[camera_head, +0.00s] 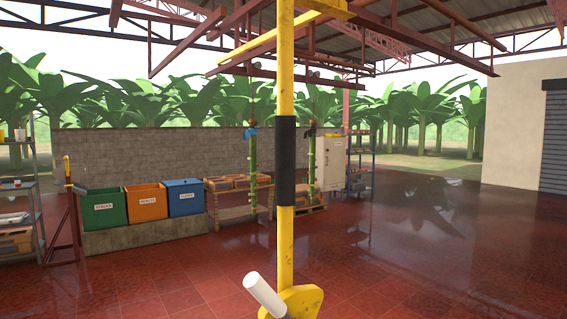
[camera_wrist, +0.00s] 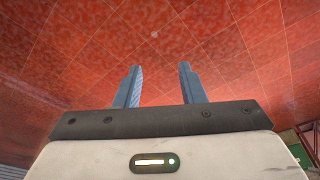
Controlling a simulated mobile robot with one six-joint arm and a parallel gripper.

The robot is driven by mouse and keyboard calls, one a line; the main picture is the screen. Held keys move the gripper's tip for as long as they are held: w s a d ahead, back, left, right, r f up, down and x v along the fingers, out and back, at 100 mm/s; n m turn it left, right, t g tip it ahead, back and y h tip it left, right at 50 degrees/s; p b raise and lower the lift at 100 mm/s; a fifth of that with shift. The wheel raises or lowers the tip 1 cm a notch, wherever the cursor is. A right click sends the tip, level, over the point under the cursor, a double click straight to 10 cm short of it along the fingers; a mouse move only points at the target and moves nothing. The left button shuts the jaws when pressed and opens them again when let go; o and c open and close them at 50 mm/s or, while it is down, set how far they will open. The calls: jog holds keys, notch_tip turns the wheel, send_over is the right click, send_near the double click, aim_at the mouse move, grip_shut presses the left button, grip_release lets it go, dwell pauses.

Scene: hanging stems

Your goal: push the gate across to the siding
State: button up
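A yellow upright bar (camera_head: 285,235) with a black sleeve (camera_head: 285,160) stands close in front of me in the head view. It runs up to yellow overhead steel (camera_head: 322,8), and I take it for part of the gate; its joint there is not clear. At its foot are a yellow plate (camera_head: 302,301) and a white cylinder (camera_head: 264,294); I cannot tell what they belong to. My gripper (camera_wrist: 160,68) shows in the wrist view with its two blue fingers apart and nothing between them. The bar is not in the wrist view. I cannot make out the siding for certain.
Green (camera_head: 104,211), orange (camera_head: 146,204) and blue (camera_head: 185,198) bins stand on a low block at left. Two green stems (camera_head: 253,170) (camera_head: 311,165) hang behind the bar near wooden pallets. A shelf (camera_head: 30,190) is at far left. The red floor (camera_head: 430,250) at right is clear.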

aim_at(277, 164)
jog(key=shift+o, duration=0.4)
jog(key=shift+s+a, duration=0.1)
jog(key=shift+a, duration=0.05)
